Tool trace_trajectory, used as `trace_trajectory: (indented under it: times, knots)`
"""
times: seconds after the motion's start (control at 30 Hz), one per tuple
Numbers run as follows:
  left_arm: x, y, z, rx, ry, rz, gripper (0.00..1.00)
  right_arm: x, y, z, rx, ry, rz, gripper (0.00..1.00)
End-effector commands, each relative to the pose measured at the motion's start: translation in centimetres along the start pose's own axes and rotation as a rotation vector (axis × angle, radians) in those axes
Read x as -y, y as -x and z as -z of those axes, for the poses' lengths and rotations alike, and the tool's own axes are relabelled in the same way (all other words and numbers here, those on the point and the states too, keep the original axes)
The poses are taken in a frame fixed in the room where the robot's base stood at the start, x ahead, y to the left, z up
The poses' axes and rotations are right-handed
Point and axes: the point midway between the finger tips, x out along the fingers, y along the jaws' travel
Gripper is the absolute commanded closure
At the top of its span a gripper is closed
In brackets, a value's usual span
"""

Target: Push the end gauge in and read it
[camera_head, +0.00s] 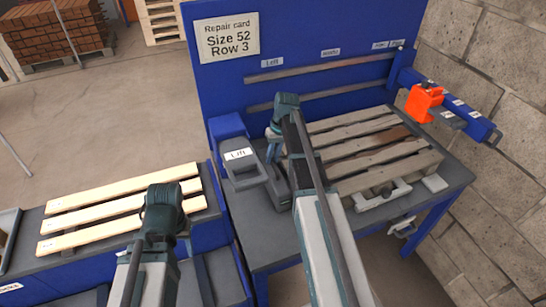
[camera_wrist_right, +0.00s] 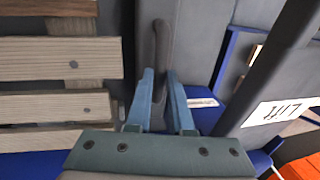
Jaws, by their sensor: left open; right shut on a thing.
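An orange block (camera_head: 425,102) with a dark knob sits on the blue rail arm (camera_head: 470,118) at the right; it may be the end gauge, and I cannot read a value on it. My right gripper (camera_head: 272,150) is at the near left end of the worn pallet (camera_head: 365,150), well left of the orange block. In the right wrist view my right gripper (camera_wrist_right: 162,98) is shut on a dark grey handle (camera_wrist_right: 158,45), next to the "Lift" label (camera_wrist_right: 283,110). My left gripper (camera_head: 165,205) is open and empty by the pale slatted pallet (camera_head: 110,205); its fingertips are mostly hidden.
A repair card (camera_head: 227,38) reading "Size 52, Row 3" is on the blue back panel (camera_head: 300,25). The grey lift unit (camera_head: 240,172) stands left of the worn pallet. A block wall (camera_head: 490,60) closes the right side. Bricks (camera_head: 55,30) are stacked far left.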

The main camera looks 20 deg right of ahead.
Motion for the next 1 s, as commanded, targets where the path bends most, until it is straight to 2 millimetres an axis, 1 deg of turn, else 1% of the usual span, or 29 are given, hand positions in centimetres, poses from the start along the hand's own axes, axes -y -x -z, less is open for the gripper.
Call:
trace_trajectory:
  times: [0.7, 0.77, 0.9, 1.0]
  knots:
    - [0.0, 0.0, 0.0, 0.000, 0.000, 0.000, 0.50, -0.1, 0.0, 0.0, 0.000, 0.000, 0.000, 1.00]
    - [0.0, 0.0, 0.0, 0.000, 0.000, 0.000, 0.50, -0.5, 0.1, 0.0, 0.000, -0.002, -0.001, 1.00]
    - [0.0, 0.0, 0.0, 0.000, 0.000, 0.000, 0.50, -2.2, 0.4, 0.1, 0.000, -0.003, -0.001, 1.00]
    - [0.0, 0.0, 0.0, 0.000, 0.000, 0.000, 0.50, -2.6, 0.5, 0.0, 0.000, -0.001, -0.001, 1.00]
